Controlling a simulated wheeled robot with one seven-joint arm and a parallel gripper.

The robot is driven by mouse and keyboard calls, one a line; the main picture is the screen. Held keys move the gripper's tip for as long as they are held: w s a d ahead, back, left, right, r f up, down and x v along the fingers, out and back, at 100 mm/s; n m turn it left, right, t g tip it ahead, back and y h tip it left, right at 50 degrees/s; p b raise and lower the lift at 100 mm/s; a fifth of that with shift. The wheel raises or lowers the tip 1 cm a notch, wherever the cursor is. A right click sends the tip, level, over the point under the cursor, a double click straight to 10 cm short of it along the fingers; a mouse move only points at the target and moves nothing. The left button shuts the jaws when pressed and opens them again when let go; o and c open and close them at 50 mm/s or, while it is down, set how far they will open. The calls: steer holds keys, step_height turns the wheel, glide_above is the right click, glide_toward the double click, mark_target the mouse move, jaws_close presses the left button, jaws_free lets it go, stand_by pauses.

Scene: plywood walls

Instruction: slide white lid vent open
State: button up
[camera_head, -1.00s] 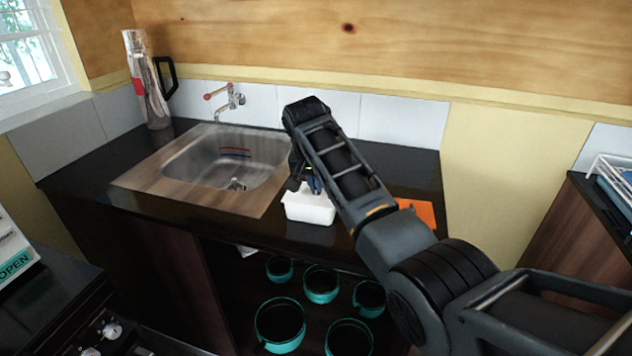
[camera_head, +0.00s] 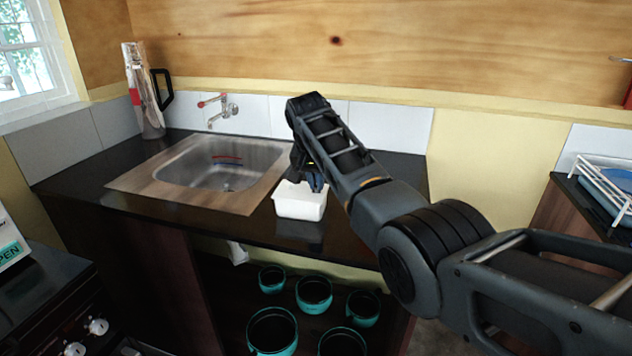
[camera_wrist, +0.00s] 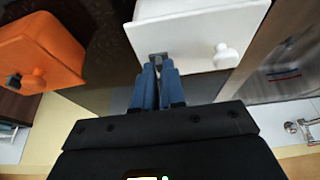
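The white container (camera_head: 299,204) stands near the front edge of the dark counter, right of the sink. In the wrist view its white lid (camera_wrist: 196,35) fills the top middle and carries a round white knob (camera_wrist: 225,56). A small grey vent tab (camera_wrist: 158,56) shows at the lid's edge. My gripper (camera_wrist: 159,65) points down at the lid, its blue fingers close together at the tab. They look shut; I cannot tell whether the tab is between them or only touched. In the head view my arm partly hides the fingers (camera_head: 316,185).
The steel sink (camera_head: 222,165) and tap (camera_head: 222,108) lie left. Several teal-rimmed pots (camera_head: 314,292) sit on the shelf below. A tall jug (camera_head: 146,92) stands at the back left.

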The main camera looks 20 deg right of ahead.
mark_target(313, 199)
steer(key=o, duration=0.4)
steer(key=shift+r, duration=0.1)
steer(key=shift+b+v, duration=0.35)
steer(key=shift+v, duration=3.45)
steer(key=shift+s, duration=0.1)
